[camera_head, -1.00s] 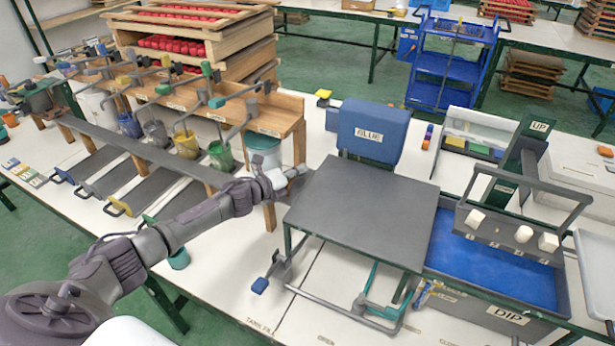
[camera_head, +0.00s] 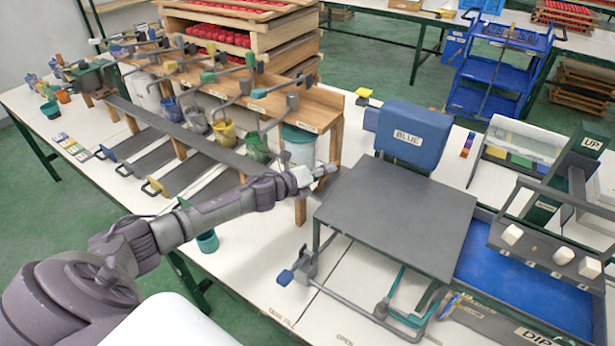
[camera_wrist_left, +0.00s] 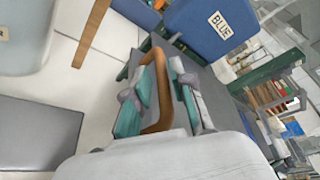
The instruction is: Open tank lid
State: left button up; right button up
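The grey flat plate (camera_head: 400,215), which looks like the tank lid, lies level on a dark frame in the head view. The blue tank (camera_head: 412,135) labelled BLUE stands behind it. My left gripper (camera_head: 328,171) is at the plate's back left corner. In the left wrist view, a brown bent handle (camera_wrist_left: 160,85) runs between the teal-padded fingers of my left gripper (camera_wrist_left: 160,100). The fingers are apart, with a gap on the right side of the handle. In the head view the gripper hides the handle. My right gripper is not in view.
A wooden rack (camera_head: 310,115) with several paint buckets stands left of the plate. The blue-filled dip tank (camera_head: 520,285), under a bar with white blocks, is to the right. A blue-ended lever (camera_head: 285,278) is at the front. White table shows between rack and plate.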

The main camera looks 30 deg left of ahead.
pick_arm(q)
jog(key=v, duration=0.9)
jog(key=shift+s, duration=0.1)
jog(key=shift+s, duration=0.1)
